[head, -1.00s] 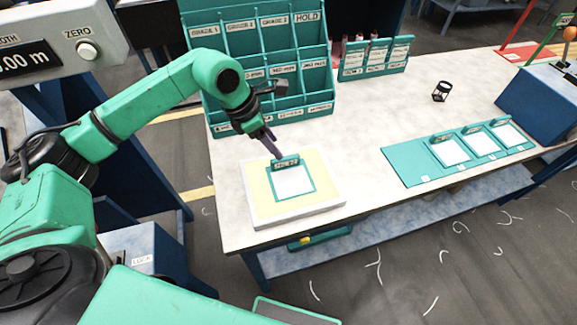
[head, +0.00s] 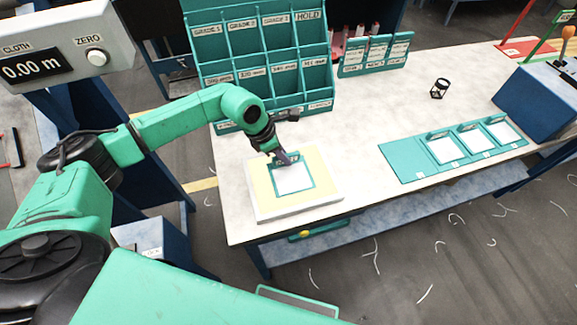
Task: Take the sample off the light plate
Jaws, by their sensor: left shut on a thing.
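The light plate (head: 265,205) is a pale, yellowish slab near the table's left front corner. The sample (head: 294,179) is a white square in a teal frame with a small label tab at its far edge, and it lies on the plate. My left gripper (head: 284,158) is at that far edge, shut on the sample's tab, which it partly covers. I cannot see a gap between the sample and the plate. My right gripper is not in view.
A teal rack (head: 262,55) with labelled compartments stands behind the plate. A teal tray (head: 408,160) with several framed white squares lies to the right. A small black stand (head: 439,88) and a blue box (head: 540,100) are farther right. The table middle is clear.

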